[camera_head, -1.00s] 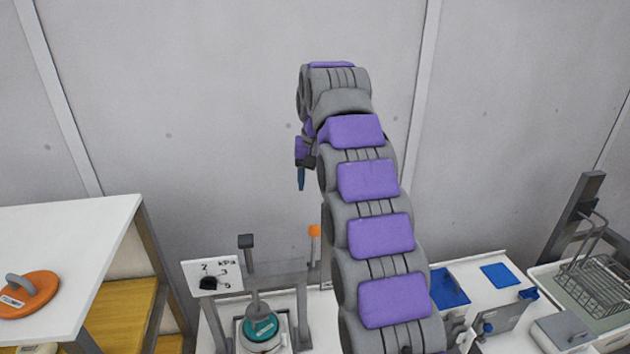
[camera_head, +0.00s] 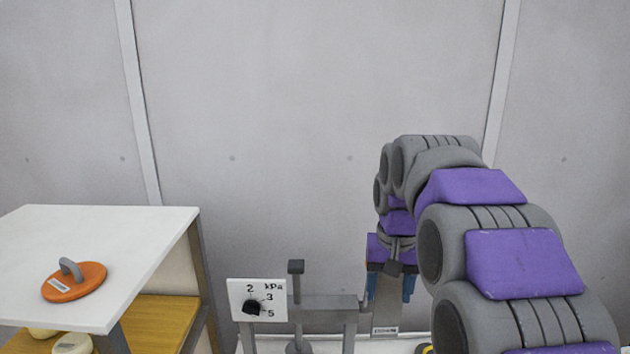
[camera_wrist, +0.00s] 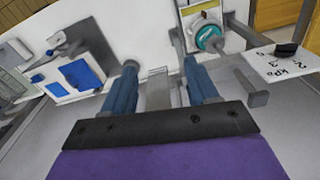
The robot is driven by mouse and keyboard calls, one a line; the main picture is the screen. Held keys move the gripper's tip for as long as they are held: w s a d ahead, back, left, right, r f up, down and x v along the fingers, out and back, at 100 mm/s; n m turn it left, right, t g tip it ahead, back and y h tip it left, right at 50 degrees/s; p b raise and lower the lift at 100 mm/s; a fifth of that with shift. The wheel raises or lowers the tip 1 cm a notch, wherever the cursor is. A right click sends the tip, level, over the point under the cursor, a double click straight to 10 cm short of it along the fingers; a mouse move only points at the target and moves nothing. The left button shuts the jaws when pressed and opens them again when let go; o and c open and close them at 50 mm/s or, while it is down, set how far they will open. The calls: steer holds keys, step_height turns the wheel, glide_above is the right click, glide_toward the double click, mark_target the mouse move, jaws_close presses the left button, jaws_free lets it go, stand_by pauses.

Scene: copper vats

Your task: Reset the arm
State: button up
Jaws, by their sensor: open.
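My arm, with purple and grey segments, rises at the right of the head view and bends over. My gripper (camera_head: 392,286) hangs from its end with blue fingers pointing down, in front of the grey wall. In the wrist view my gripper (camera_wrist: 163,75) shows two blue fingers set well apart. Nothing is held between them. A grey metal post (camera_wrist: 158,88) shows in the gap, beyond the fingers; I cannot tell how far away it is.
A dial plate marked kPa (camera_head: 257,300) stands left of my gripper. An orange lid with a handle (camera_head: 74,281) lies on a white-topped table (camera_head: 150,225). The wrist view shows a teal-topped device (camera_wrist: 208,36) and blue pads (camera_wrist: 82,74) on a white surface. The upper wall area is free.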

steer(key=s+f+n+g+b, duration=0.1)
steer(key=s+f+b, duration=1.4)
steer(key=s+f, duration=1.5)
steer(key=s+g, duration=0.1)
steer(key=s, duration=0.2)
steer(key=shift+s, duration=0.3)
steer(key=shift+f, duration=0.1)
